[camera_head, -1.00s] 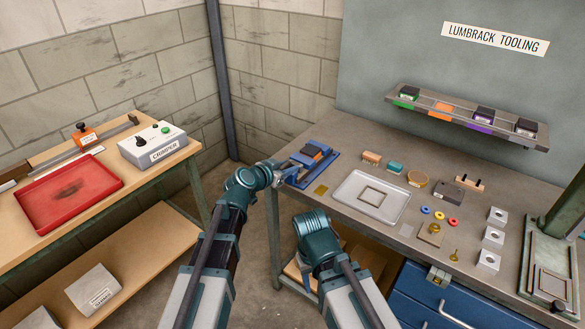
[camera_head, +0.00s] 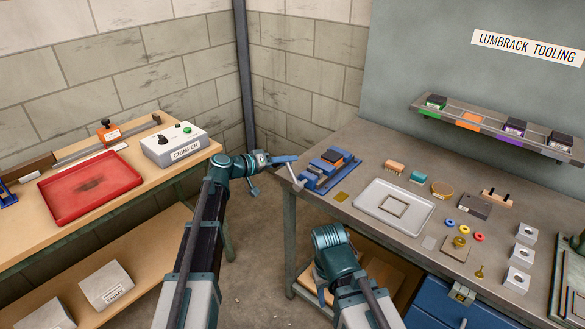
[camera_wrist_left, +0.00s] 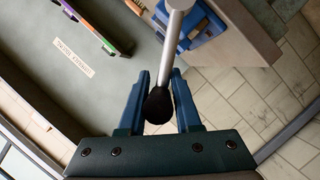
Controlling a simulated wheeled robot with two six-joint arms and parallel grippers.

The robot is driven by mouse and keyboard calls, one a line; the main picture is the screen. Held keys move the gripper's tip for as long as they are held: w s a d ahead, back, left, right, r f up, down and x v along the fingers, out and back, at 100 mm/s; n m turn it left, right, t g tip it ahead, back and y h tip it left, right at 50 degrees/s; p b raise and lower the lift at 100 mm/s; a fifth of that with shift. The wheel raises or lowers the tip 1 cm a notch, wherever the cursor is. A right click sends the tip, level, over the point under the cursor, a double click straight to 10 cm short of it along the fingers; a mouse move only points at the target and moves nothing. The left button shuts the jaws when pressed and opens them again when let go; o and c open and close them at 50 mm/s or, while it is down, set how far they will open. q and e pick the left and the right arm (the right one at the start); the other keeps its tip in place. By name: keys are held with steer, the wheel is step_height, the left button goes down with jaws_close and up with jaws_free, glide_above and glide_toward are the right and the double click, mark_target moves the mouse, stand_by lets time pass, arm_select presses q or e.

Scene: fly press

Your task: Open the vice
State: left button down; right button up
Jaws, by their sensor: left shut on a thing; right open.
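The blue vice (camera_head: 318,182) sits at the near left corner of the grey bench, with an orange and dark part showing at its top. Its grey handle bar (camera_head: 293,178) sticks out on the left side, past the bench edge. In the left wrist view the bar (camera_wrist_left: 173,50) ends in a black knob (camera_wrist_left: 158,104) between my blue fingertips. My left gripper (camera_head: 289,160) is shut on this handle end. The gap between the vice jaws is too small to judge. My right gripper (camera_head: 322,285) hangs low in front of the bench, empty and partly hidden by its arm.
A white tray (camera_head: 372,220) and several small parts lie right of the vice on the bench. A shelf (camera_head: 480,128) hangs behind. A wooden bench with a red tray (camera_head: 60,216) and a crimper box (camera_head: 172,142) stands left. Floor shows between the benches.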

arm_select(q)
steer(key=w+a+f+n+h+b, duration=0.2)
steer(key=f+n+b, duration=0.4)
steer(key=b, duration=0.4)
steer(key=shift+w+a+n+h+b, duration=0.15)
steer(key=shift+a+n+h+b, duration=0.25)
steer(key=shift+a+h, duration=0.3)
steer(key=shift+f, duration=0.2)
steer(key=c, duration=0.7)
jaws_free()
steer(key=shift+o, duration=0.2)
steer(key=shift+w, duration=0.1)
steer(key=v, duration=1.4)
steer(key=shift+d+f, duration=0.1)
steer(key=shift+d, duration=0.1)
